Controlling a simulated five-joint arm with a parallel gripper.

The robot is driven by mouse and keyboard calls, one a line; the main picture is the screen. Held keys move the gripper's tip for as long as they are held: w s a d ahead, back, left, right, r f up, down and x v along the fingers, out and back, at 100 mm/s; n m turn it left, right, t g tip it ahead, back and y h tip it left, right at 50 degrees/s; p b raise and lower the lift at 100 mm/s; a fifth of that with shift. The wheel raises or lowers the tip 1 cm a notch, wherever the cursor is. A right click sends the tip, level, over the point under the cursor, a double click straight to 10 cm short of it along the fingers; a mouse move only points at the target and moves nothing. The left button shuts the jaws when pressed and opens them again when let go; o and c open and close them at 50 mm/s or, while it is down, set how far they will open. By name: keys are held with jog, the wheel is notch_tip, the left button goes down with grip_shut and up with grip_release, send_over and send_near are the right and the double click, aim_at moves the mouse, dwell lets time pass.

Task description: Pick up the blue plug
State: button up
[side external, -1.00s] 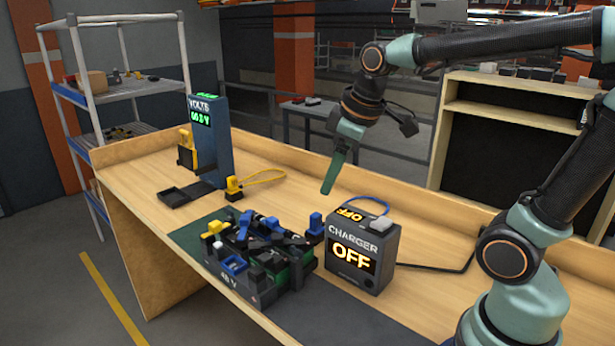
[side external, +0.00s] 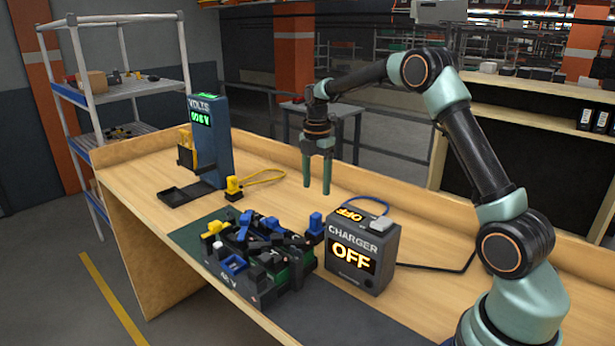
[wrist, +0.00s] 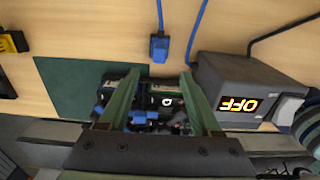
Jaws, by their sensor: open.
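The blue plug (side external: 315,226) stands on the table between the battery pack (side external: 228,283) and the charger (side external: 345,273), close to the charger. In the wrist view the plug (wrist: 158,48) lies on the bare wood, a blue cable running up from it. My gripper (side external: 318,190) points down above the table, fingers apart and empty, and appears above the plug in the side view. In the wrist view my gripper (wrist: 159,74) has its fingertips on either side of the battery pack, with the plug just above the gap between them.
The charger reads OFF. A blue cable (side external: 366,206) loops behind it. The battery pack, with black and blue parts on top, sits on a green mat (side external: 190,236). A yellow plug (side external: 233,188) and the volts meter (side external: 210,150) stand farther left.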

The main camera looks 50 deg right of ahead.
aim_at(316, 214)
notch_tip(316, 214, down, 12)
jog(key=shift+r, duration=0.1)
grip_shut()
dwell(0.6)
